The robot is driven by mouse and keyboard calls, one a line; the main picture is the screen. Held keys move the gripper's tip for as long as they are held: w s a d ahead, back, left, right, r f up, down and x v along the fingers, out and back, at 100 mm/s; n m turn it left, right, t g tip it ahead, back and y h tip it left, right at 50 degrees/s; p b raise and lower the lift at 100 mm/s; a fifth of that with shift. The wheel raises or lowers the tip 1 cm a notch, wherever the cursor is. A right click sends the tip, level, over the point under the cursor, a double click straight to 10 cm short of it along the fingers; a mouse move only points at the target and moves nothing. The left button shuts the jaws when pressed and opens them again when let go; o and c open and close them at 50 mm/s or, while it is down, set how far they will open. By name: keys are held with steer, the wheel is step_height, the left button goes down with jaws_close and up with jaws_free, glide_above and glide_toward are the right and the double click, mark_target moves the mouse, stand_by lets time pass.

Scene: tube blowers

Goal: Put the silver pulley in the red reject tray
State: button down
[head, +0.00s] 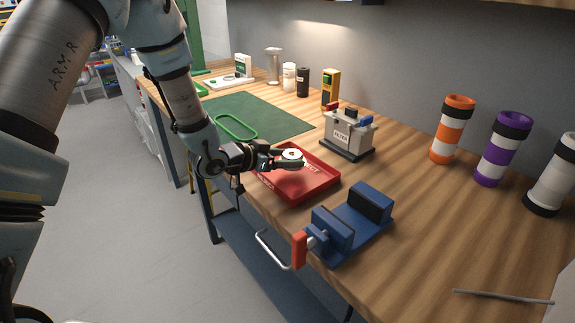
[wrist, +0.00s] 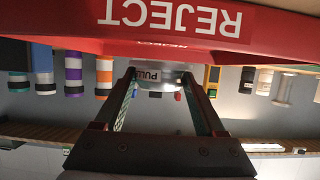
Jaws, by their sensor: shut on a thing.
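The silver pulley (head: 292,154) is a small pale disc with a dark centre, held in my gripper (head: 283,161). In the wrist view the pulley (wrist: 158,76) sits between the two fingertips (wrist: 160,78), with part of a label reading "PULL" showing. My gripper is shut on it. The red reject tray (head: 312,190) lies on the bench, and my gripper with the pulley is over it in the head view. In the wrist view, which is upside down, the tray's wall (wrist: 165,42) with the word REJECT fills the top. The exact height above the tray floor is unclear.
A blue vise (head: 345,228) with a red handle stands at the bench's front edge, right of the tray. A grey filter box (head: 348,135) stands behind the tray. A green mat (head: 262,118) lies to the left. Striped tube blowers (head: 453,130) stand along the wall.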

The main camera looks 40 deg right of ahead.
steer(key=shift+f+p, duration=0.3)
steer(key=shift+f, duration=1.15)
steer(key=shift+f, duration=0.1)
jaws_free()
steer(key=shift+a, duration=0.1)
steer(key=b+v, duration=0.3)
steer(key=v, duration=0.9)
